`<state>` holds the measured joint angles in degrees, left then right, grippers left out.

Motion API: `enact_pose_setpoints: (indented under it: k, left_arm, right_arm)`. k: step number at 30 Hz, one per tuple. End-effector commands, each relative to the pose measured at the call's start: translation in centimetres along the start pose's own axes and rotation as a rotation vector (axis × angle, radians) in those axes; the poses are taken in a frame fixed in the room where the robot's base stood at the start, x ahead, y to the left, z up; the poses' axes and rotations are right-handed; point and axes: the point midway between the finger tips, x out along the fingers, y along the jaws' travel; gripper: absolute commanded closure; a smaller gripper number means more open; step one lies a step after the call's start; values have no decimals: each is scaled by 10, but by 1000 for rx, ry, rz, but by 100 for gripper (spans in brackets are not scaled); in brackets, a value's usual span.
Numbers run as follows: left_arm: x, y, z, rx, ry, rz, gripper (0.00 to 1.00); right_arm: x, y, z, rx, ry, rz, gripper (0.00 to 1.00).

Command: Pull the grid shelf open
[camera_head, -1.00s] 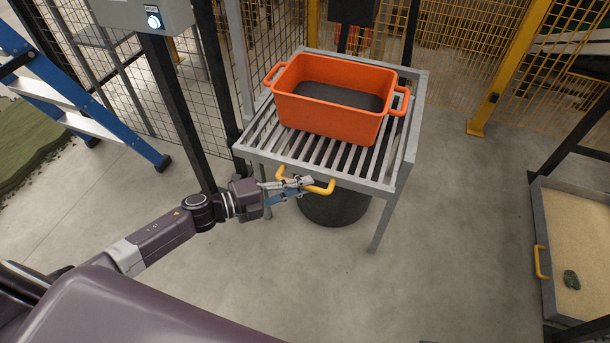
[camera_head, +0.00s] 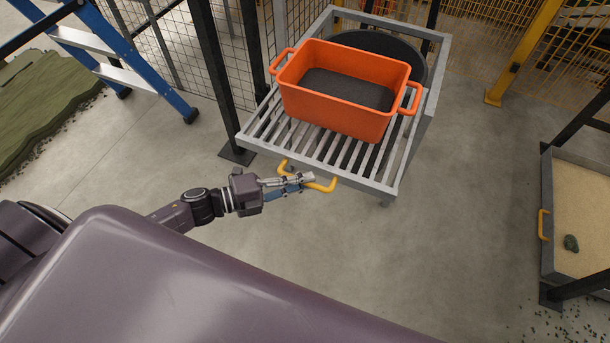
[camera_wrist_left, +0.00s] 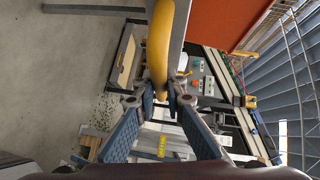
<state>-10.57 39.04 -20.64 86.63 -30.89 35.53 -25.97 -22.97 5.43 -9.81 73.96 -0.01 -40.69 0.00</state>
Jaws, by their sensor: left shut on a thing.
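The grid shelf (camera_head: 268,135) is a grey frame with slats, slid out toward me from its stand. Its yellow handle (camera_head: 324,187) sits on the front edge. My left gripper (camera_head: 305,179) is at the handle with its fingers shut on it. In the left wrist view the yellow handle (camera_wrist_left: 158,45) runs down between the two blue-padded fingers (camera_wrist_left: 161,98). An orange tub (camera_head: 335,112) with dark material inside stands on the slats. My right gripper is not in view.
A round dark container (camera_head: 385,46) shows behind the tub, within the stand. A sand-filled tray (camera_head: 546,195) with a yellow handle is at the right. A blue ladder (camera_head: 150,65) and green turf (camera_head: 40,105) are at the left. The floor in front is clear.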

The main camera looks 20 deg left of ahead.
Motion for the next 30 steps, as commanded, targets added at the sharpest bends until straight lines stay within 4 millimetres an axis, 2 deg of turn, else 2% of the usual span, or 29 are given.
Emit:
enact_pose_setpoints:
  k: [11,12,16,25,30]
  left_arm:
    - [-1,1,0,-1,-1,2,100]
    - [-1,1,0,-1,-1,2,86]
    - [-1,1,0,-1,-1,1,72]
    - [-2,0,0,0,-1,1,72]
    - [-21,2,-1,-2,-1,4,72]
  right_arm:
    - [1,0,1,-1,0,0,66]
    - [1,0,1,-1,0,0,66]
    - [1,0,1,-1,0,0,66]
    - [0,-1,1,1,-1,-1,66]
    - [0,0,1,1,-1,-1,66]
